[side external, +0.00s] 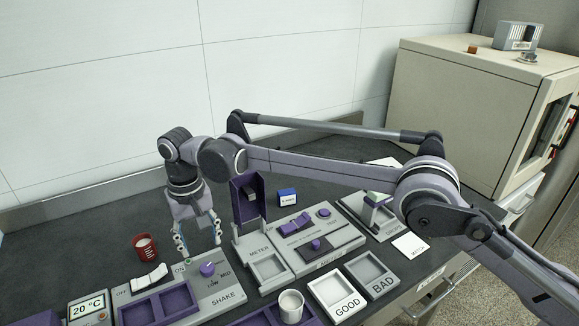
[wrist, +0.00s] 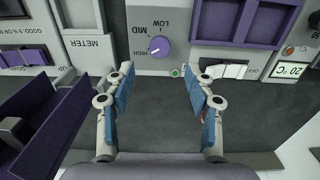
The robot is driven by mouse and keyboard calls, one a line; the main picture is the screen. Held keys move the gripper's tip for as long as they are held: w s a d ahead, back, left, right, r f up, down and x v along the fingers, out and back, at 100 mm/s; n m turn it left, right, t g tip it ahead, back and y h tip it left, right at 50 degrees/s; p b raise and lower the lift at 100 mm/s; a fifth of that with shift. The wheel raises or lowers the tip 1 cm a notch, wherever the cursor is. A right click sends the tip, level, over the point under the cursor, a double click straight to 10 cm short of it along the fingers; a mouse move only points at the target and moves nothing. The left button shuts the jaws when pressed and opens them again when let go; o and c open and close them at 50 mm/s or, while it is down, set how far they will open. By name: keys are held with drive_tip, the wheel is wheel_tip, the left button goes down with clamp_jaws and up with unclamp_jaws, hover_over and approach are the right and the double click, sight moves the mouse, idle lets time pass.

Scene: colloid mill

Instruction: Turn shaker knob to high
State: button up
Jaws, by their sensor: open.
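The purple shaker knob (side external: 207,269) sits upright on the grey SHAKE panel (side external: 222,283), beside the LOW and MID labels. In the wrist view the knob (wrist: 160,47) has a white mark on its left part, below the MID label; I cannot read its exact setting.
A small green light (wrist: 175,72) and a white rocker switch (side external: 149,277) are on the same panel. A red cup (side external: 145,247) stands behind it. The METER station with an upright purple flap (side external: 248,200) stands close right of my gripper. A white beaker (side external: 291,306) stands in front.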

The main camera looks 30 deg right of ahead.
wheel_tip(320, 180, up, 4)
hover_over(207, 267)
drive_tip(key=shift+w, duration=0.1)
idle(0.4)
drive_tip(key=shift+n, duration=0.6)
wheel_tip(207, 267, down, 12)
clamp_jaws()
